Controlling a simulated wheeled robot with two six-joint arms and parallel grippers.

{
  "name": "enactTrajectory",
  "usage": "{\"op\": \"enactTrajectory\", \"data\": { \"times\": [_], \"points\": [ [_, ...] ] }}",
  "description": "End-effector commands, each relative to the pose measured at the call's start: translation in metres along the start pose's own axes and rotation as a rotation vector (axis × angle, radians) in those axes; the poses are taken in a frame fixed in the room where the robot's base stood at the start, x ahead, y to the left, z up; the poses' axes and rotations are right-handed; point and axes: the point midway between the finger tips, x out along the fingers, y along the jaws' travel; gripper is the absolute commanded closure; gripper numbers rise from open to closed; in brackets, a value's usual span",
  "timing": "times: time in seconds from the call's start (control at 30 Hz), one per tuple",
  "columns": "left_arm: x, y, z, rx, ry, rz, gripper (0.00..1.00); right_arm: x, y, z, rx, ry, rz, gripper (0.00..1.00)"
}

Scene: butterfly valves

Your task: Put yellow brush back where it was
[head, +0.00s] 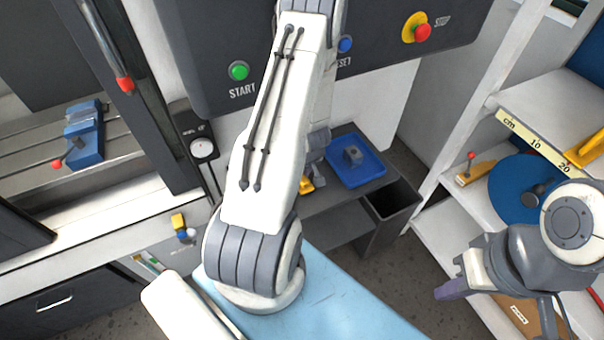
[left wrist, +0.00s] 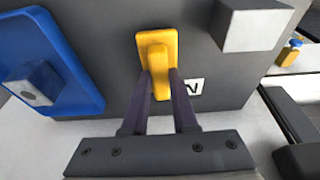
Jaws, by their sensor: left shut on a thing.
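The yellow brush (left wrist: 157,52) is in the left wrist view, between the fingertips of my left gripper (left wrist: 165,75), which is shut on it. The brush is over or against a dark grey surface; I cannot tell whether it touches it. In the head view a bit of yellow (head: 306,185) shows beside my left arm, which hides most of that gripper. My right gripper (head: 447,291) is at the lower right in front of the shelves; its finger gap is not clear.
A blue tray (head: 372,168) with a grey block lies on the dark stand, with a black bin (head: 392,199) beside it. The left wrist view shows a grey block (left wrist: 254,28) near the brush. White shelves (head: 448,205) stand at right, a machine with a blue vise (head: 84,135) at left.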

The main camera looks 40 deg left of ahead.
Motion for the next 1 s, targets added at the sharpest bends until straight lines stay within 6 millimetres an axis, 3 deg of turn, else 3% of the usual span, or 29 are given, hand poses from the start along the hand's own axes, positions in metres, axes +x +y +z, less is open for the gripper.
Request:
{"op": "enactTrajectory", "data": {
  "times": [0.13,0.17,0.2,0.23,0.67,1.0],
  "points": [
    [0.004,0.000,0.001,0.000,0.000,0.000,1.00,0.004,0.000,0.000,0.000,0.000,0.000,1.00],
    [0.003,0.000,0.001,0.000,0.000,0.000,0.66,0.003,0.000,0.000,0.000,0.000,0.000,1.00],
    [0.003,0.000,0.001,0.000,0.000,0.000,0.51,0.002,0.000,0.000,0.000,0.000,0.000,1.00],
    [0.003,0.000,0.001,0.000,0.000,0.000,0.44,0.002,0.000,0.000,0.000,0.000,0.000,1.00],
    [-0.007,0.000,-0.001,0.000,0.001,0.001,0.44,-0.002,0.000,0.000,0.000,0.000,0.000,1.00],
    [-0.080,0.001,-0.002,0.000,0.002,0.002,0.44,-0.029,-0.002,-0.002,-0.004,0.000,0.000,1.00]
  ]
}}
